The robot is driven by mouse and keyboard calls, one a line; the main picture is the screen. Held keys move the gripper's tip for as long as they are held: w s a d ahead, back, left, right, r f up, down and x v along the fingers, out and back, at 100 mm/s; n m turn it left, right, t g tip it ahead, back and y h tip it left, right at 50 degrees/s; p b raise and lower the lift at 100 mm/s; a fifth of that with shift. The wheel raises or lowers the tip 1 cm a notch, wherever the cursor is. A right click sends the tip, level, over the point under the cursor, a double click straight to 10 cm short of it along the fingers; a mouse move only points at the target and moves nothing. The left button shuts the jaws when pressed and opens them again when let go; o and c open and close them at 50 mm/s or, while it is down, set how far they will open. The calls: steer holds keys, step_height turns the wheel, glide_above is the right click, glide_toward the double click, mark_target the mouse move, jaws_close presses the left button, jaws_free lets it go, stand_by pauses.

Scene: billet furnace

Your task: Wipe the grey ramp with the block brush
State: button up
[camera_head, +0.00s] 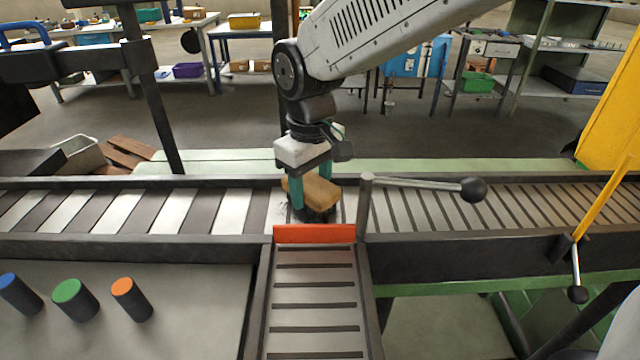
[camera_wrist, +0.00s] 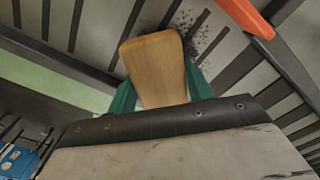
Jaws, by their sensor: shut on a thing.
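My gripper (camera_head: 308,192) is shut on the wooden block brush (camera_head: 318,190), its teal fingers on either side of the block. In the wrist view the tan block (camera_wrist: 155,68) sits between the teal fingers. The brush is over the slatted conveyor behind the orange bar, with its dark underside low at the slats; I cannot tell if it touches. Dark specks (camera_wrist: 200,42) lie on the slats beside the brush. A grey slatted ramp (camera_head: 315,295) runs from the orange bar towards the front; I see no specks on it.
The orange bar (camera_head: 314,233) crosses the ramp's top end. A lever with a black knob (camera_head: 473,189) stands right of the gripper, and a yellow post (camera_head: 606,190) stands farther right. Several capped cylinders (camera_head: 75,297) stand on the grey table at front left. Dark rails edge the conveyor.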

mark_target(316, 197)
steer(key=shift+w+a, duration=0.1)
steer(key=shift+a, duration=3.05)
steer(key=shift+s+f, duration=0.1)
steer(key=shift+s, duration=0.85)
steer(key=shift+d, duration=0.35)
steer(key=shift+s+d, duration=0.1)
steer(key=shift+d, duration=3.1)
steer(key=shift+s+d+f, duration=0.1)
steer(key=shift+d+f, duration=0.1)
steer(key=shift+d, duration=1.7)
steer(key=shift+s+d+r, duration=0.1)
steer(key=shift+s+d, duration=0.1)
steer(key=shift+s, duration=0.2)
steer(key=shift+c, duration=0.4)
steer(key=shift+s+a+r, duration=0.1)
steer(key=shift+s+a, duration=0.1)
steer(key=shift+s, duration=0.4)
steer(key=shift+c, duration=0.3)
steer(key=shift+w+a+r, duration=0.1)
steer(key=shift+a, duration=1.9)
